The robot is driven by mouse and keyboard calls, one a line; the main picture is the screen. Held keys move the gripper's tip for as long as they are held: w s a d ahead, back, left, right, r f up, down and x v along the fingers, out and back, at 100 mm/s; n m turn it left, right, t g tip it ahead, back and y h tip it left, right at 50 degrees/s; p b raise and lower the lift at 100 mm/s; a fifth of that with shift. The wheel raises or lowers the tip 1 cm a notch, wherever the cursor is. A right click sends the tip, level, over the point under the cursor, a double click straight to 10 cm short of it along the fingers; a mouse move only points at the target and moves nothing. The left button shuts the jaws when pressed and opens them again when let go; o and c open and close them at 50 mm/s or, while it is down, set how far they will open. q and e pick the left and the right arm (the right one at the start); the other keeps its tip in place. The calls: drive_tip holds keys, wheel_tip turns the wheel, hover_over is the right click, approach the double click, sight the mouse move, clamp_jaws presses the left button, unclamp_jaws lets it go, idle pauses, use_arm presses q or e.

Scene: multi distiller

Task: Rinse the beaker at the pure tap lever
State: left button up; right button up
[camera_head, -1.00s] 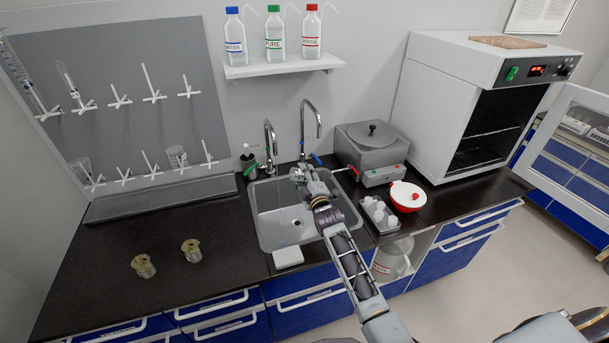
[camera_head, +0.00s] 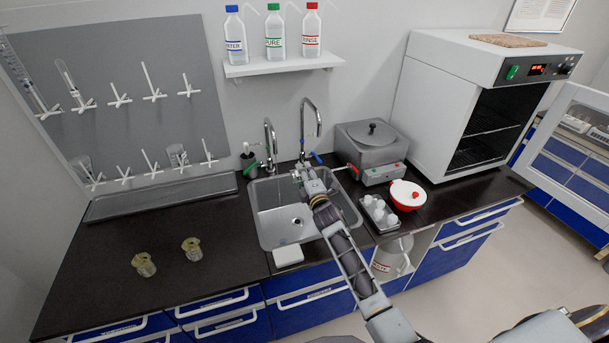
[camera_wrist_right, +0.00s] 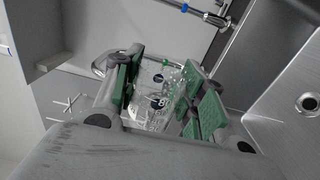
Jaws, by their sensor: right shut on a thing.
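My right gripper (camera_head: 300,176) is over the sink (camera_head: 262,232), near the taps. In the right wrist view its green-padded fingers (camera_wrist_right: 160,95) are shut on a clear glass beaker (camera_wrist_right: 154,78), which is tilted in that picture. In the head view the beaker is too small and covered to make out. A green lever (camera_head: 251,168) is at the base of the left curved tap (camera_head: 269,135), left of the gripper. The right tap (camera_head: 304,125) has a blue lever (camera_head: 317,158). My left gripper is not in view.
A grey lidded bath (camera_head: 372,145) stands right of the sink. Beside it are a red-and-white bowl (camera_head: 406,194) and a tray of small white items (camera_head: 379,213). Two small yellowish vessels (camera_head: 145,265) stand on the left counter, which is otherwise mostly clear.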

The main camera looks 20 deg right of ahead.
drive_tip(key=shift+n, duration=1)
drive_tip(key=n, duration=0.3)
drive_tip(key=shift+n, duration=1.1)
drive_tip(key=shift+n, duration=0.8)
drive_tip(key=n, duration=0.3)
drive_tip(key=shift+n, duration=0.4)
